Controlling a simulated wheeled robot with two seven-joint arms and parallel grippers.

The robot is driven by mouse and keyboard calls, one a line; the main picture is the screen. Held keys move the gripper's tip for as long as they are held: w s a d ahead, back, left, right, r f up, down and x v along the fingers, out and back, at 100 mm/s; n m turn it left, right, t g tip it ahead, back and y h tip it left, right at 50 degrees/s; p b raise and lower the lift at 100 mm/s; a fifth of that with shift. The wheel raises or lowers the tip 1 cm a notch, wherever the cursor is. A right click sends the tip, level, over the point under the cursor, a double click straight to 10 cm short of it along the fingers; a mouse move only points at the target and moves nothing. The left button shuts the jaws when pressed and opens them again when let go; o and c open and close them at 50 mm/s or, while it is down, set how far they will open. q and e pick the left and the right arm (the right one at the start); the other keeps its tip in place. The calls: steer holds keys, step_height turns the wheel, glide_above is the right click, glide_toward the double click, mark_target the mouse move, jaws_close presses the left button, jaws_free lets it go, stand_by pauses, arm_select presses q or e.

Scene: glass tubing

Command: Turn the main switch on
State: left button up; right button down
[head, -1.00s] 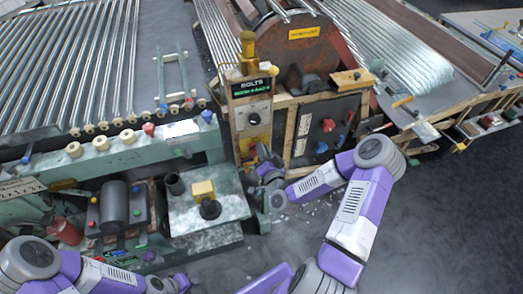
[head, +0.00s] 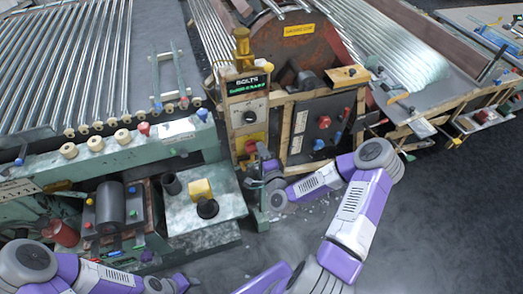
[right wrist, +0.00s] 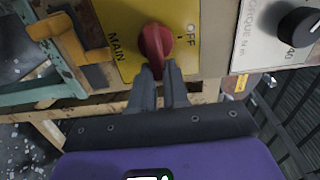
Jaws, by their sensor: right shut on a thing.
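The main switch is a red rotary knob (right wrist: 156,42) on a yellow plate (right wrist: 118,22) lettered MAIN and OFF in the right wrist view. OFF stands to the right of the knob, with a short dark mark below it. My right gripper (right wrist: 158,76) is shut on the lower part of the knob, one dark finger on each side. The knob's grip looks nearly upright in that view. In the head view my right gripper (head: 262,160) is at the yellow panel below the BOLTS display (head: 248,85), and covers the switch. Of my left arm only links show.
A black dial (right wrist: 299,27) on a white plate is right of the switch. A yellow bracket (right wrist: 72,38) is left of it. A dark panel with red and blue knobs (head: 322,122) stands right of the switch post. Glass tubes lie on racks behind; grey floor is open at right.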

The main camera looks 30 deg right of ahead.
steer(key=shift+f+m, duration=0.1)
steer(key=shift+m, duration=0.2)
steer(key=c, duration=1.1)
jaws_free()
steer(key=shift+s, duration=0.1)
steer(key=p+v, duration=0.1)
steer(key=v, duration=0.6)
steer(key=shift+s+a, duration=0.1)
steer(key=shift+s, duration=0.1)
